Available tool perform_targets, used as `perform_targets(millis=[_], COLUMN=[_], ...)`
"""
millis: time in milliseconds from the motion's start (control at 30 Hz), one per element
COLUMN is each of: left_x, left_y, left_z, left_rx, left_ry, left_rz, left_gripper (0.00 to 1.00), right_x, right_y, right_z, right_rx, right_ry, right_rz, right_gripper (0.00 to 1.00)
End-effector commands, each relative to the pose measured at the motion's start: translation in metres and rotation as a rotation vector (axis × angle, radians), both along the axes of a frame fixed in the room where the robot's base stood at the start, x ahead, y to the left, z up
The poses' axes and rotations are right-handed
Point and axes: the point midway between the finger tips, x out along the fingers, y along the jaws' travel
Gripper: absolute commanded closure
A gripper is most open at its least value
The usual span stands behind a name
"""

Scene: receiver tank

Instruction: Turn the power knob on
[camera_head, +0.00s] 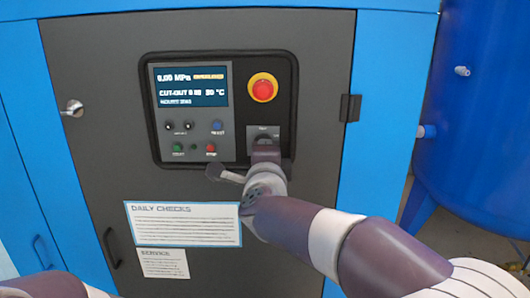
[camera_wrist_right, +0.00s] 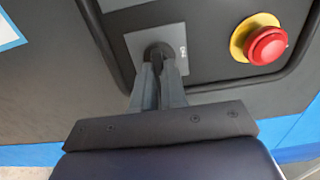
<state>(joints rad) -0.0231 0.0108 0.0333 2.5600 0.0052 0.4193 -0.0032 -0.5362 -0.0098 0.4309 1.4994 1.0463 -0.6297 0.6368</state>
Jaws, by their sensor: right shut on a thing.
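The power knob (camera_wrist_right: 158,54) is a small black knob on a grey square plate (camera_wrist_right: 180,42) at the lower right of the control panel (camera_head: 240,120). My right gripper (camera_wrist_right: 158,82) is shut on the knob, its two grey fingers on either side of it. In the head view the right gripper (camera_head: 265,150) covers most of the knob. The plate's lettering is partly visible in the wrist view. Of my left arm only a part shows at the lower left of the head view; its gripper is not seen.
A red emergency button (camera_head: 263,88) on a yellow ring sits just above the knob. A lit display (camera_head: 190,85) and several small buttons are to the left. A door latch (camera_head: 72,108), a hinge (camera_head: 350,108) and a blue tank (camera_head: 480,120) stand around the panel.

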Motion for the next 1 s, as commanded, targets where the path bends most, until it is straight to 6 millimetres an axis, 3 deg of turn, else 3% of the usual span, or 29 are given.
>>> perform_targets(millis=[67, 100, 167, 200, 567, 1000], left_x=[0.0, 0.0, 0.0, 0.0, 0.0, 0.0], left_y=[0.0, 0.0, 0.0, 0.0, 0.0, 0.0], left_z=[0.0, 0.0, 0.0, 0.0, -0.001, 0.0], left_rx=[0.0, 0.0, 0.0, 0.0, 0.0, 0.0], left_ry=[0.0, 0.0, 0.0, 0.0, 0.0, 0.0], left_rz=[0.0, 0.0, 0.0, 0.0, 0.0, 0.0], left_gripper=[0.65, 0.65, 0.65, 0.65, 0.65, 0.65], right_x=[0.0, 0.0, 0.0, 0.0, -0.008, -0.111], right_y=[0.0, 0.0, 0.0, 0.0, 0.001, 0.001], right_z=[-0.002, -0.002, -0.002, -0.002, 0.0, 0.0], right_rx=[0.001, 0.001, 0.001, 0.001, 0.001, 0.0], right_ry=[0.004, 0.004, 0.004, 0.003, 0.0, 0.001], right_rz=[0.0, 0.0, 0.0, 0.0, 0.002, 0.004], right_gripper=[1.0, 0.85, 0.66, 0.63, 0.63, 0.63])
